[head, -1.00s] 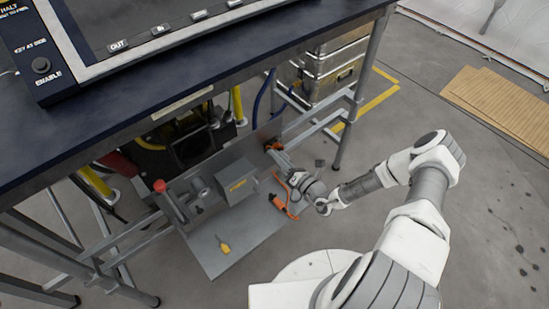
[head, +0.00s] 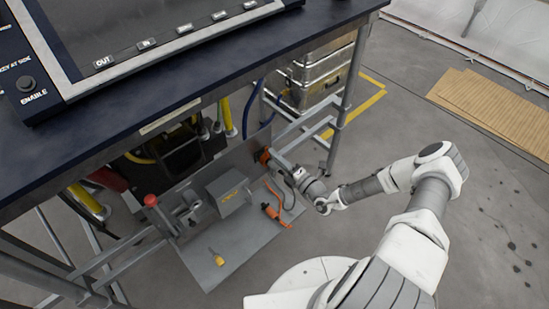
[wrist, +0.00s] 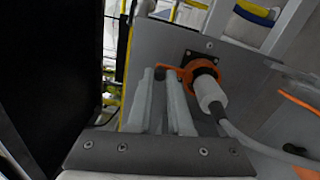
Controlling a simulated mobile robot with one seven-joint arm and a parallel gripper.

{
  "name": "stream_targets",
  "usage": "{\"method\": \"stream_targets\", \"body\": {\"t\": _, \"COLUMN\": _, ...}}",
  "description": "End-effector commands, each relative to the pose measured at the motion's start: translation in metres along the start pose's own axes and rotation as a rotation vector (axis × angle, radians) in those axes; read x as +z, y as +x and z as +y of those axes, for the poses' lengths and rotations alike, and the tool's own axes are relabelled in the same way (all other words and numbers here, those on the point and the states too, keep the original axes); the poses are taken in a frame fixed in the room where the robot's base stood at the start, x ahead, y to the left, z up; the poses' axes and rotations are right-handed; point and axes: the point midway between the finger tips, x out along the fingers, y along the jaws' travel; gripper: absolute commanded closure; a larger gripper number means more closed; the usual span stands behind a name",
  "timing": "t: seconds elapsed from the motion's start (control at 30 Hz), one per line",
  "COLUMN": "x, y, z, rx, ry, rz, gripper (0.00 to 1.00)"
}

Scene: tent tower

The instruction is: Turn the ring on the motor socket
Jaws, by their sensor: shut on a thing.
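The orange ring (wrist: 203,66) sits around the motor socket on the grey upright plate, and a tab sticks out from its left side. A pale plug (wrist: 210,93) with a grey cable is in the socket. My gripper (wrist: 163,72) has its fingertips at the ring's left side, shut on the tab. In the head view the ring (head: 264,156) shows small at the plate's right end, with my gripper (head: 273,161) reaching it from the lower right. The exact contact at the fingertips is small and partly hidden.
The dark bench (head: 190,75) overhangs. A table leg (head: 345,105) stands right of the socket. Open floor lies right.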

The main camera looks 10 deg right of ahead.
Motion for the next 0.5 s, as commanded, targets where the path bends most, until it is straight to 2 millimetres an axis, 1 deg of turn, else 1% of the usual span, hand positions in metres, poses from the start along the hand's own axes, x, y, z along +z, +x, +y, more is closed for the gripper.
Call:
{"method": "stream_targets", "body": {"t": 0.47, "x": 0.0018, "y": 0.0011, "z": 0.0009, "rx": 0.002, "ry": 0.012, "rz": -0.002, "gripper": 1.00}}
{"method": "stream_targets", "body": {"t": 0.5, "x": 0.0019, "y": 0.0011, "z": 0.0009, "rx": 0.002, "ry": 0.012, "rz": -0.002, "gripper": 0.78}}
